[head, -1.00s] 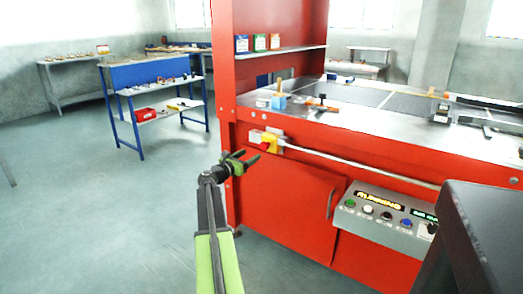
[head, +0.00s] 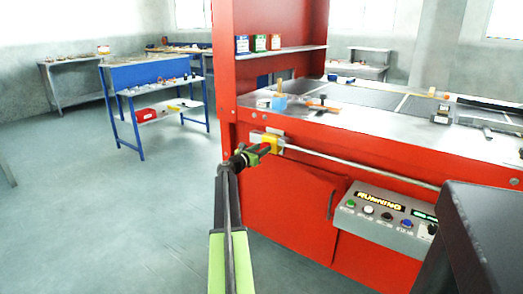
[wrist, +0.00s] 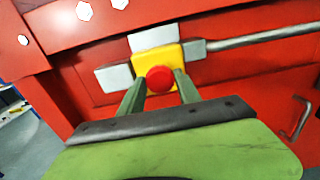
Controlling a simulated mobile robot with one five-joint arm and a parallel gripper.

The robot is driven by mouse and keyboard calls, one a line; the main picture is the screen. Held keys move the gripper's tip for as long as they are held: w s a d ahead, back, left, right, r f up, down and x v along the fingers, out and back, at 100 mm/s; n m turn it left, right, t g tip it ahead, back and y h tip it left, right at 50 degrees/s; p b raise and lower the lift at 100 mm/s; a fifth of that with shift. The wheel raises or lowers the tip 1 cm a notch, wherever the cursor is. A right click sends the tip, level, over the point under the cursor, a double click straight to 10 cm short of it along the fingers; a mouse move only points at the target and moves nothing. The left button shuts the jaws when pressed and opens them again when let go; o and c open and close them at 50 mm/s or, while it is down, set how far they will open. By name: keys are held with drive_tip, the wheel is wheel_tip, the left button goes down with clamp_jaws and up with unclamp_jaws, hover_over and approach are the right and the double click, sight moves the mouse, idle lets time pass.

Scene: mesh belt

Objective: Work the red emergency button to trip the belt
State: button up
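The red emergency button (wrist: 160,79) sits on a yellow box (wrist: 157,56) on the red machine's front, seen in the wrist view. In the head view the yellow box (head: 272,142) shows beyond my gripper. My gripper (head: 262,149) points at the button. In the wrist view my gripper (wrist: 159,88) is open, one finger on each side of the button. I cannot tell whether either finger touches the button or box. The lit display (head: 380,201) on the control panel appears to read "RUNNING".
A metal rail (head: 360,169) runs right from the yellow box. A control panel (head: 388,219) with several buttons projects at the lower right. A dark block (head: 480,240) fills the near right corner. The floor (head: 100,220) on the left is clear.

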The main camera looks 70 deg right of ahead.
clamp_jaws()
drive_tip(key=shift+x, duration=0.8)
drive_tip(key=o, duration=0.6)
unclamp_jaws()
drive_tip(key=shift+a, duration=0.1)
drive_tip(key=v, duration=1.7)
drive_tip(key=shift+a, duration=0.2)
